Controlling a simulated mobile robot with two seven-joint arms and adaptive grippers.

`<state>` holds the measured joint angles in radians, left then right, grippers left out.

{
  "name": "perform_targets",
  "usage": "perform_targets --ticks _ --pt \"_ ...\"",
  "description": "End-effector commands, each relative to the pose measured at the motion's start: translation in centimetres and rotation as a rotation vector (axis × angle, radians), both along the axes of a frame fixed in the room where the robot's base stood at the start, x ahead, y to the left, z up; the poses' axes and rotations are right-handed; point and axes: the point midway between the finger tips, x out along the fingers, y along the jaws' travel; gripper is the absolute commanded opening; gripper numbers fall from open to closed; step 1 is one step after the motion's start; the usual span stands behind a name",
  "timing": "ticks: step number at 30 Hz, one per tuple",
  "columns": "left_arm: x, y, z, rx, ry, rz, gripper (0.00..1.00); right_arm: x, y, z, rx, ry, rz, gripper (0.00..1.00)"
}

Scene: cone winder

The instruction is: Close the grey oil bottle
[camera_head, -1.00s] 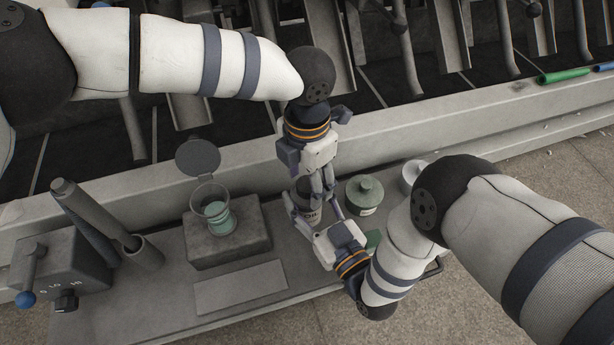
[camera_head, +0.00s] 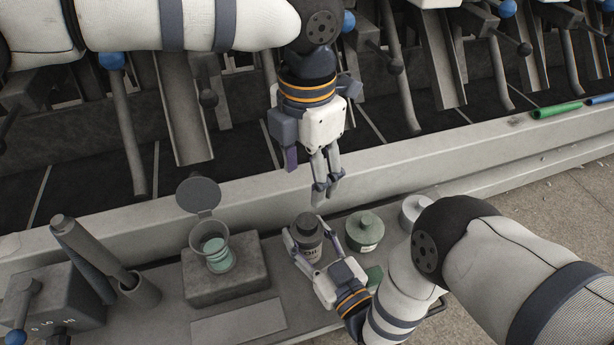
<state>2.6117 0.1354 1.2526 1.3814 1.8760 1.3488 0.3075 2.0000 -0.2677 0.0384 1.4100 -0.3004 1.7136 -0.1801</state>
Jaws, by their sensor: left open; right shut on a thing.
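The grey oil bottle (camera_head: 311,252) stands upright on the bench, with part of its "OIL" label showing. A dark round top, which looks like a cap, sits on its neck; I cannot tell how tightly it is seated. My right gripper (camera_head: 309,234) is shut around the bottle, with a finger on each side. My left gripper (camera_head: 326,197) is above and slightly right of the bottle, pointing down. It is open and empty, apart from the bottle, though its fingers look close together from this angle.
Right of the bottle stand a green lidded pot (camera_head: 364,233) and a pale pot (camera_head: 414,211), partly behind my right arm. On the left, a clear cup (camera_head: 218,258) with green contents and a raised grey lid sits on a block (camera_head: 226,287). The machine ledge (camera_head: 420,175) runs behind.

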Motion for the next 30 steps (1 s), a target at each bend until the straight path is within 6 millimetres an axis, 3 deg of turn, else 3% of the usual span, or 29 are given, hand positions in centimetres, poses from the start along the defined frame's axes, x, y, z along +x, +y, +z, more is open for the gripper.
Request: perform_targets --ticks 3,4,6,7,19,30 --pt "0.0 0.0 0.0 0.0 0.0 0.0 0.55 0.0 0.0 0.0 0.0 0.0 0.0 0.0" --pt "0.0 0.0 0.0 0.0 0.0 0.0 0.55 0.0 0.0 0.0 0.0 0.0 0.0 0.53" --pt "0.0 0.0 0.0 0.0 0.0 0.0 0.55 0.0 0.0 0.0 0.0 0.0 0.0 0.69" --pt "0.0 0.0 -0.1 0.0 0.0 0.0 0.55 0.0 0.0 0.0 0.0 0.0 0.0 0.72" --pt "0.0 0.0 -0.1 0.0 0.0 0.0 0.55 -0.8 -0.5 -0.1 -0.001 0.003 0.0 0.72" --pt "0.0 0.0 -0.1 0.0 0.0 0.001 0.55 -8.0 -5.0 -0.1 -0.001 0.005 -0.004 0.72"
